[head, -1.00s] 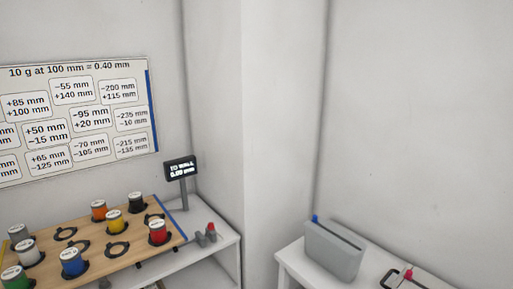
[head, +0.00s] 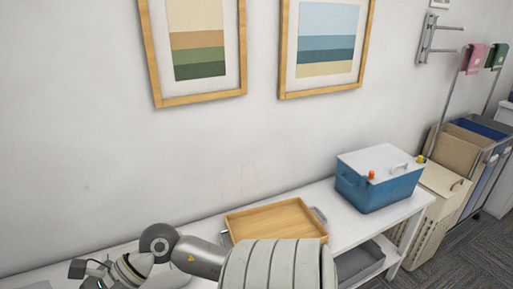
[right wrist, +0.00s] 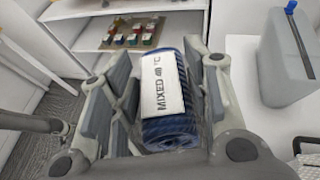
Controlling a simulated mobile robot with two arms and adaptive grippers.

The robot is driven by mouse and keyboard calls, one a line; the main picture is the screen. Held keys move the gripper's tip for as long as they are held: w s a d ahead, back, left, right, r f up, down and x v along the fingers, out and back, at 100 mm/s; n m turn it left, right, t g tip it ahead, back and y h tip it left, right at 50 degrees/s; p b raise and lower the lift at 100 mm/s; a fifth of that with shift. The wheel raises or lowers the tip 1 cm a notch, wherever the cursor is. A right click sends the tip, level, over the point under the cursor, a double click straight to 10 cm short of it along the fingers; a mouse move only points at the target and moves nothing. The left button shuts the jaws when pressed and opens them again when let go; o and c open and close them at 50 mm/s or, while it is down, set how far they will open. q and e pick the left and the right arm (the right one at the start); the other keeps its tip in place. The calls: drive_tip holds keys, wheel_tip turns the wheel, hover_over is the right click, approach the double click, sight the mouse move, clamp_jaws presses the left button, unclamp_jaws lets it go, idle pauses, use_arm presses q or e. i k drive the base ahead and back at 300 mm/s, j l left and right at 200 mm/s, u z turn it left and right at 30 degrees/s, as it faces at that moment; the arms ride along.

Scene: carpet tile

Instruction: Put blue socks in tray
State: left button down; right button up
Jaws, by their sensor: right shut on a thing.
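The blue socks (right wrist: 172,128) are a rolled, ribbed blue bundle with a white band reading "MIXED 40 °C". In the right wrist view they lie between the fingers of my right gripper (right wrist: 158,80), which is shut on them. My right arm crosses the bottom of the head view, and its gripper end is at the lower left; the socks do not show there. A wooden tray (head: 275,220) with grey handles stands on the white table in the head view. It looks empty. The arm is in front of the tray's near side. My left gripper is not in view.
A blue box with a white lid (head: 378,182) stands right of the tray. A grey bin (head: 362,262) is on the shelf below. Hampers (head: 440,200) stand farther right. In the right wrist view, a grey container (right wrist: 287,65) stands close to the right.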

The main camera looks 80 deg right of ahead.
sight(274, 231)
drive_tip(key=i+l+z, duration=0.4)
drive_tip(key=i+z, duration=0.2)
drive_tip(key=i, duration=0.2)
drive_tip(key=z, duration=1.8)
